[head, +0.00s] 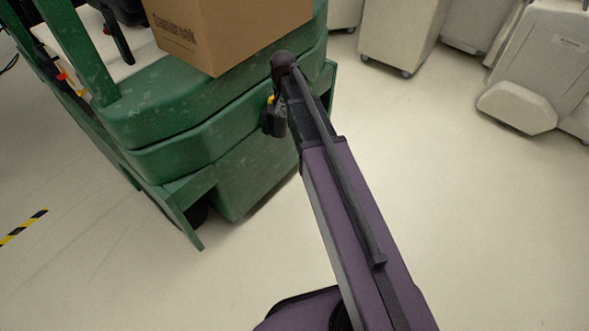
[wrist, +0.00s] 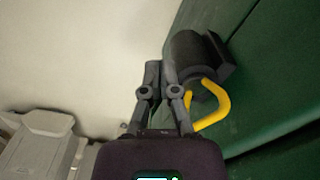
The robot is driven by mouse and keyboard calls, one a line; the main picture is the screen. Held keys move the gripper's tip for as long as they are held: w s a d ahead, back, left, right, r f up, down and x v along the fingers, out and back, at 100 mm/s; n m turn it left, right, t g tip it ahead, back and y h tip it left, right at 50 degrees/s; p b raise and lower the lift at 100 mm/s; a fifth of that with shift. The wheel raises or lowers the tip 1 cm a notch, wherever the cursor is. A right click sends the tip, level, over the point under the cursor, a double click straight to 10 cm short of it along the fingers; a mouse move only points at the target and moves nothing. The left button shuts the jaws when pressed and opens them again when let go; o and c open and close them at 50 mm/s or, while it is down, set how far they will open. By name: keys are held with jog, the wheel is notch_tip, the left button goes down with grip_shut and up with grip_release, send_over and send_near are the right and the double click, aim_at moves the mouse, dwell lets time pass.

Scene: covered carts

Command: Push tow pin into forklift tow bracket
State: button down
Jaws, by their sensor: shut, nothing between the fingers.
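The black tow bracket (wrist: 196,52) is a dark rounded block fixed to the green side of the forklift in the wrist view. The tow pin's bent yellow handle (wrist: 226,98) sticks out just below the bracket; how deep the pin sits cannot be told. In the head view a small dark part with the yellow pin handle (head: 270,99) shows at the forklift's corner, left of my arm. My gripper (wrist: 160,68) is shut and empty, its fingers left of the bracket and handle. Whether it touches either cannot be told.
The green forklift (head: 210,125) fills the upper left, with a cardboard box (head: 230,35) on it. Pale covered carts (head: 400,35) stand at the back right; one also shows at the wrist view's lower left (wrist: 42,150). The pale floor (head: 480,210) at right is clear.

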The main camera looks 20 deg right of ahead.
jog(key=s+f+n+b, duration=0.3)
jog(key=s+f+b, duration=0.9)
jog(key=f, duration=0.1)
jog(key=shift+s+f+n+b, duration=0.15)
jog(key=shift+f+n+b, duration=0.05)
jog(key=shift+n+b, duration=0.2)
jog(key=shift+s, duration=0.1)
dwell(0.4)
jog(key=s+n, duration=0.2)
jog(key=s, duration=0.6)
notch_tip(320, 180, up, 28)
jog(key=p, duration=2.7)
jog(key=shift+w+f+p, duration=0.15)
jog(key=shift+w+p, duration=0.2)
jog(key=shift+w, duration=0.05)
